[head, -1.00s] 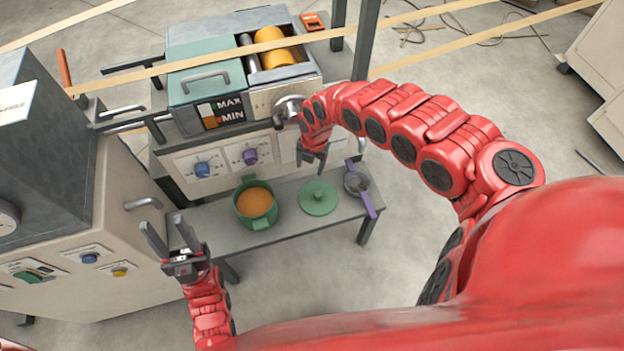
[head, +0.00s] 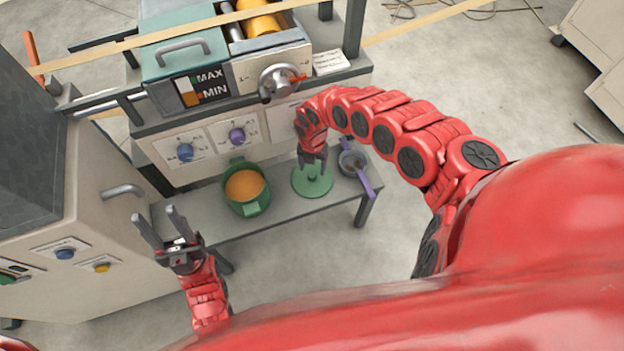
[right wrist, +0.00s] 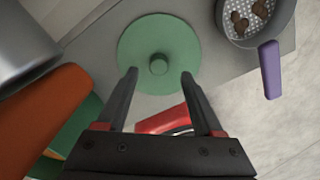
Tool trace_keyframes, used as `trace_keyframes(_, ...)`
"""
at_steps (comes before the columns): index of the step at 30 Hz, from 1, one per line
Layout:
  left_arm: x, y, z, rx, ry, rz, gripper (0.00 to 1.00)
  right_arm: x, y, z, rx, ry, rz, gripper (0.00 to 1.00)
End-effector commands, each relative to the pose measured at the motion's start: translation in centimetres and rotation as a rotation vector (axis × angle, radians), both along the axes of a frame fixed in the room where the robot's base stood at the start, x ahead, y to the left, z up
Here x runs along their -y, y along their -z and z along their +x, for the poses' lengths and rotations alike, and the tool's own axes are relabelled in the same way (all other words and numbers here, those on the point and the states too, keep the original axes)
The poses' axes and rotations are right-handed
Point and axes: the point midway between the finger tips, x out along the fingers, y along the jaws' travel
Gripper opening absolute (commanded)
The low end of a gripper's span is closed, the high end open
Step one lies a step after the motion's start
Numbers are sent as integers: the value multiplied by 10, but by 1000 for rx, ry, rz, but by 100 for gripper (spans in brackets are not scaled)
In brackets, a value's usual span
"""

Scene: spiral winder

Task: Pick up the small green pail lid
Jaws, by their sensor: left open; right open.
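The small green pail lid (head: 312,183) lies flat on the grey bench, a round disc with a knob at its centre. It also shows in the right wrist view (right wrist: 158,52), with its knob (right wrist: 158,65) ahead of the fingertips. My right gripper (head: 313,160) is open and empty over the lid's far part, and its fingers hide some of the lid; in the right wrist view (right wrist: 160,75) the fingers lie either side of the knob's line. I cannot tell the remaining height. My left gripper (head: 155,222) is open and empty, left of the bench.
A green pail (head: 246,187) with orange contents stands left of the lid. A grey strainer with a purple handle (head: 368,187) sits close on the right. The machine front with its knobs (head: 237,137) and crank wheel (head: 280,83) rises behind.

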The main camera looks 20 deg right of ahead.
Motion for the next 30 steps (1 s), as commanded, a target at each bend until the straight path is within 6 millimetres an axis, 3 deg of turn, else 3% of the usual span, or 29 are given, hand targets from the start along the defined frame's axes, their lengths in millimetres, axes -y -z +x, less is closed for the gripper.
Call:
trace_keyframes(7, 0, 10, 0, 0, 0, 0, 50, -4, 38, -1, -1, 1, 6, 68)
trace_keyframes(17, 0, 11, 0, 0, 0, 0, 50, -1, 45, 0, 1, 0, -1, 68)
trace_keyframes(28, 0, 11, 0, 0, 0, 0, 50, -1, 45, 0, 0, 0, 0, 5)
trace_keyframes(30, 0, 11, 0, 0, 0, 0, 50, -1, 45, 0, 0, 0, 0, 0)
